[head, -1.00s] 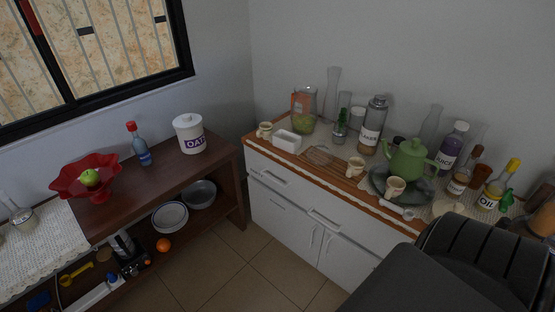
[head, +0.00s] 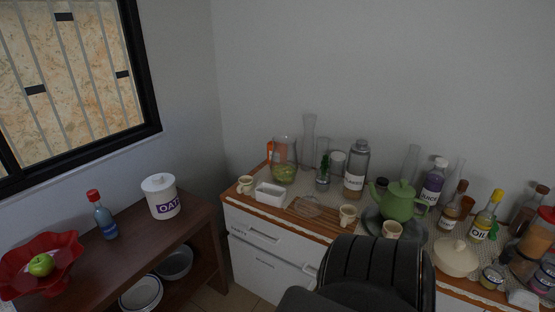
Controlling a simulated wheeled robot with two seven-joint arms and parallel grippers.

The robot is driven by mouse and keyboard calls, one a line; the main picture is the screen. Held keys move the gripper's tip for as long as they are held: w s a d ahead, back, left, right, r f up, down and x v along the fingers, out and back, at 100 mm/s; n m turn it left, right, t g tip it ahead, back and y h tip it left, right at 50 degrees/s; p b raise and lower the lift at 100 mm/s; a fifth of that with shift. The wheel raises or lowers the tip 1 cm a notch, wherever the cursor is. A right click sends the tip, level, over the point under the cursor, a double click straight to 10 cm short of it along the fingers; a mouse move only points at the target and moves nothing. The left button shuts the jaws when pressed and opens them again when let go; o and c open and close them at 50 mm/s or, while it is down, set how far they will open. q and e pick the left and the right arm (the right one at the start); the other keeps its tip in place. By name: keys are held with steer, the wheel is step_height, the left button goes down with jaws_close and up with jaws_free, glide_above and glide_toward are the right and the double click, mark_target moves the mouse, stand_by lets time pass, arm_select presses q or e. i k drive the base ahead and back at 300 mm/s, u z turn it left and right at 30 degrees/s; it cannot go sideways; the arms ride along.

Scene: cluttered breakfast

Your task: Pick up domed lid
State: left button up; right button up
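A cream domed lid (head: 456,258) with a small knob on top sits on the white cabinet's top, toward its right end in the head view. It stands in front of the oil bottle (head: 485,218) and to the right of the cups. I cannot tell what, if anything, lies under it. Neither of my grippers shows in the head view.
A green teapot (head: 399,203), cups (head: 392,230), a juice bottle (head: 432,184) and a small jar (head: 491,277) crowd around the lid. A dark wooden shelf (head: 140,245) stands at left.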

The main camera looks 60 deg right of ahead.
mark_target(308, 206)
steer(key=z, duration=0.05)
steer(key=i, duration=0.8)
steer(key=z, duration=1.1)
steer(key=i, duration=0.65)
steer(key=z, duration=0.7)
